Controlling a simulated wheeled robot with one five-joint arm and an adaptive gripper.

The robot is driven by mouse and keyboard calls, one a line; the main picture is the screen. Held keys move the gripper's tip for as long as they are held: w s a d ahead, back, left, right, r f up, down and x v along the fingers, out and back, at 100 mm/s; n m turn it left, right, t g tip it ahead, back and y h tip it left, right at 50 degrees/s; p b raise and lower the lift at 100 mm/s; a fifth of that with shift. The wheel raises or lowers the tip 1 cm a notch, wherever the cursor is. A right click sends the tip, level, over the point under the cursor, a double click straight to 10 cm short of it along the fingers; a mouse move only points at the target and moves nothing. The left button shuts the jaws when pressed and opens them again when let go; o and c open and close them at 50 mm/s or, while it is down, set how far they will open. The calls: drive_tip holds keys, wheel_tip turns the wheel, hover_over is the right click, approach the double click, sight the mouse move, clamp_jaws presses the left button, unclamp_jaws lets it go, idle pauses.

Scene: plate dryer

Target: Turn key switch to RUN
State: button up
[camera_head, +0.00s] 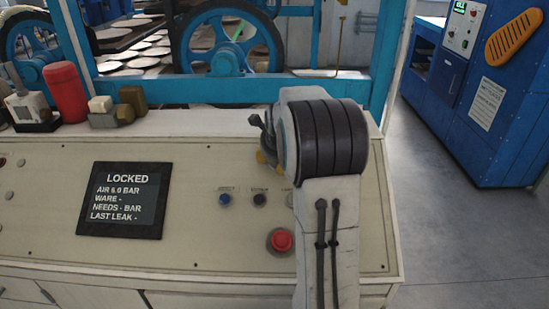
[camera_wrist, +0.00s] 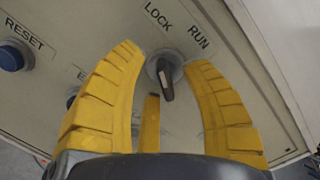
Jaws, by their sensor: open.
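The key switch (camera_wrist: 166,92) shows in the wrist view as a grey round collar with a dark key handle. The handle lies roughly up and down in the picture, tilted slightly. The LOCK label (camera_wrist: 157,16) is above it and the RUN label (camera_wrist: 198,37) is to its upper right. My gripper (camera_wrist: 164,60) is open, its yellow fingers on either side of the switch with gaps. A third yellow finger shows below, close to the handle; contact is unclear. In the head view my arm hides the switch, and only bits of yellow finger (camera_head: 264,157) show.
The dark screen (camera_head: 123,200) reads LOCKED. A blue button (camera_head: 225,199), labelled RESET in the wrist view (camera_wrist: 12,57), a dark button (camera_head: 260,199) and a red button (camera_head: 281,241) are left of my arm. Small items, including a red cylinder (camera_head: 65,92), stand on the panel's back ledge.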

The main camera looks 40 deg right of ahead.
drive_tip(key=shift+o, duration=0.2)
drive_tip(key=shift+w+f, duration=0.1)
drive_tip(key=shift+f, duration=0.05)
clamp_jaws()
idle(0.3)
